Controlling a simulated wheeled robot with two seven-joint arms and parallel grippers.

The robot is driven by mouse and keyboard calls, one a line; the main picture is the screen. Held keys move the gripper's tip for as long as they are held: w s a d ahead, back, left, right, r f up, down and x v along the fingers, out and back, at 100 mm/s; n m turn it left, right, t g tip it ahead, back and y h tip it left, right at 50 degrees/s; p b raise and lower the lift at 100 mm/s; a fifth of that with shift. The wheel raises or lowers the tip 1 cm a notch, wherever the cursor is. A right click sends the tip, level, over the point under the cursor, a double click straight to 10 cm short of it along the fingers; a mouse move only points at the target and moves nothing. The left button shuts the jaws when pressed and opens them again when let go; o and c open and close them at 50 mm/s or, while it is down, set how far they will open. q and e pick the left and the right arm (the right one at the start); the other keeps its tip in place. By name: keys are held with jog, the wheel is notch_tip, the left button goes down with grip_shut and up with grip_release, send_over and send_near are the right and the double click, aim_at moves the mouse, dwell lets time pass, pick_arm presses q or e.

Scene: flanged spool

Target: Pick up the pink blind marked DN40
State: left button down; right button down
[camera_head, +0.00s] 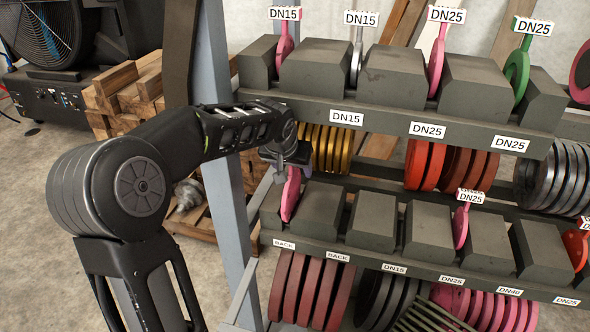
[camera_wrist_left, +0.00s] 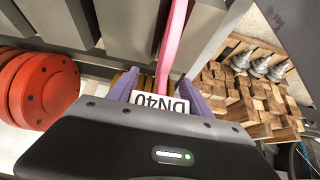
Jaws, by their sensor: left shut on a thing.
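The pink blind (camera_head: 291,196) is in the lower rack row at its left end, between the first dark blocks. My left gripper (camera_head: 287,156) is above it, shut on its handle end. In the left wrist view the pink blind (camera_wrist_left: 173,38) runs away from the purple fingers (camera_wrist_left: 158,88), and its white tag (camera_wrist_left: 160,102) reads DN40 upside down. I cannot tell whether its lower edge still rests in the slot. The head view hides the tag behind the gripper. My right gripper is in neither view.
The upper shelf (camera_head: 405,112) overhangs close behind my left gripper. Other tagged blinds stand nearby: pink DN15 (camera_head: 285,45), pink DN25 (camera_head: 437,65), green DN25 (camera_head: 517,72) and a lower pink DN25 (camera_head: 461,226). A grey post (camera_head: 225,170) and stacked wood (camera_head: 125,88) are at left.

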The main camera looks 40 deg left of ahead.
pick_arm(q)
jog(key=s+d+r+b, duration=0.1)
jog(key=s+d+r, duration=0.1)
jog(key=s, duration=0.3)
jog(key=s+d+r, duration=0.1)
jog(key=s+r, duration=0.3)
jog(key=s, duration=0.1)
jog(key=shift+s+d+r+b, duration=0.25)
jog(key=shift+s+d+b, duration=0.1)
jog(key=shift+s+d, duration=0.05)
jog(key=shift+d, duration=0.1)
